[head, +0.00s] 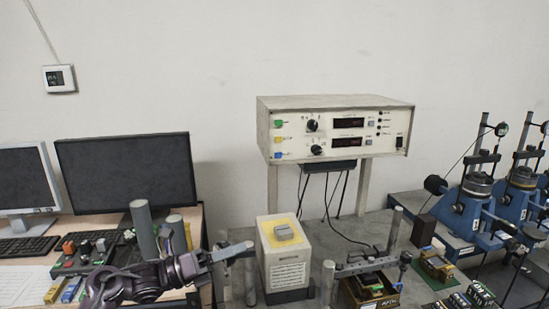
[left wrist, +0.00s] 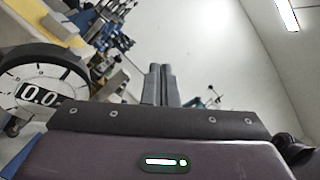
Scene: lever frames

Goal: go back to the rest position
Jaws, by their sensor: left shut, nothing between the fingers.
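My left gripper (head: 246,247) reaches in from the lower left of the head view, its fingers pointing right. The fingertips are just left of a beige box (head: 287,272) with a yellow top and grey button; I cannot tell whether they touch it. In the left wrist view the two dark fingers (left wrist: 158,78) lie side by side, shut and empty. My right gripper is not in view.
A meter unit (head: 335,129) stands on posts at the back. Metal posts and a small lever frame (head: 369,284) are right of the box. Blue stands (head: 472,211) are at far right. Monitors (head: 127,171) and a switch panel (head: 91,250) are left.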

